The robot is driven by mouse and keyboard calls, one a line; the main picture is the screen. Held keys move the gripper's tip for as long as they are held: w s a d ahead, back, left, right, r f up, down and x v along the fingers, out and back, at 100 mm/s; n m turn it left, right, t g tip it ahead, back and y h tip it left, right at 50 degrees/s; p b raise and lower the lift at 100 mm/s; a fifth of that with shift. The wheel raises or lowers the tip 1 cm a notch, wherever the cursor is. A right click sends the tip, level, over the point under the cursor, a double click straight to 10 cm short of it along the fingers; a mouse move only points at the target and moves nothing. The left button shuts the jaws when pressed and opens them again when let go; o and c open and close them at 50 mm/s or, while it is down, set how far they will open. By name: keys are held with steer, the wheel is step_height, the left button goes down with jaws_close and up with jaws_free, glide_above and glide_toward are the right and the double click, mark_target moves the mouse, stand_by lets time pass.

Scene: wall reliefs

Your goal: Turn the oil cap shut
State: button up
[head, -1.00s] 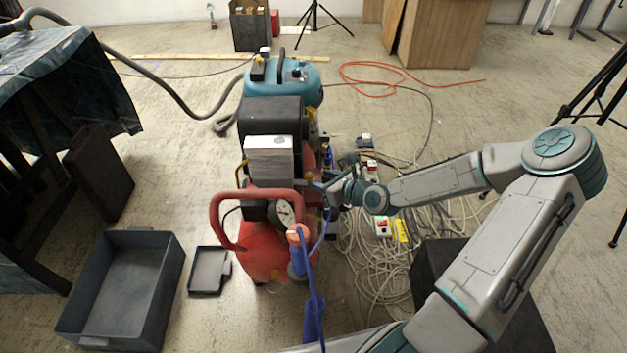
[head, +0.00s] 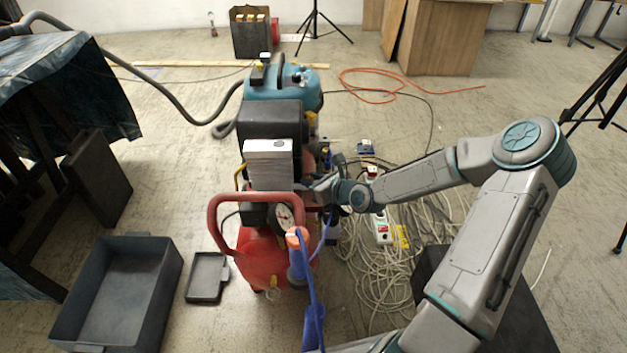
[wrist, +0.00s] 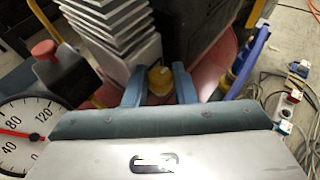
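The yellow oil cap (wrist: 160,80) shows in the wrist view, low on the compressor beside a stack of grey metal fins (wrist: 118,25). My gripper (wrist: 160,76) has one blue-grey finger on each side of the cap. The cap fills the gap, and both fingers appear to touch it. In the head view my gripper (head: 318,190) reaches the right side of the red compressor (head: 262,258), just below the finned block (head: 270,165). The cap is hidden there. How far the cap is turned cannot be told.
A pressure gauge (wrist: 22,132) and a red knob (wrist: 44,50) are close left of my gripper. A red handle (head: 222,225) and a blue hose (head: 312,300) are at the compressor's front. Coiled cables (head: 375,260) lie right. A grey crate (head: 62,322) stands left.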

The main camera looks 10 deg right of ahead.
steer(key=shift+d+r+n+g+y+p, duration=0.15)
steer(key=shift+n+g+y+p, duration=0.35)
steer(key=shift+p, duration=0.75)
steer(key=shift+y+p, duration=0.3)
steer(key=shift+w+n+g+y+p, duration=0.1)
steer(key=shift+n+g+y+p, duration=0.5)
steer(key=shift+n+p, duration=0.45)
steer(key=n+g+y+p, duration=0.2)
steer(key=n+g, duration=0.1)
steer(key=n+g+y+p, duration=0.1)
steer(key=n+g, duration=0.1)
steer(key=shift+w+d, duration=0.2)
steer(key=shift+w, duration=0.2)
steer(key=n+g, duration=0.3)
steer(key=shift+w+f+g+y, duration=0.2)
steer(key=shift+g+y, duration=0.1)
steer(key=shift+y, duration=0.1)
steer(key=shift+w+a+f+n+g+h+b, duration=0.15)
steer(key=shift+n+g+h+b, duration=0.4)
steer(key=shift+n+g+b, duration=1.2)
steer(key=shift+w+d+r+n+g+h+b, duration=0.15)
steer(key=shift+n+g+h+b, duration=0.4)
steer(key=shift+n+g+b, duration=1.15)
steer(key=shift+a+n+g+p, duration=0.1)
steer(key=shift+n+g+p, duration=0.35)
steer(key=shift+g, duration=0.4)
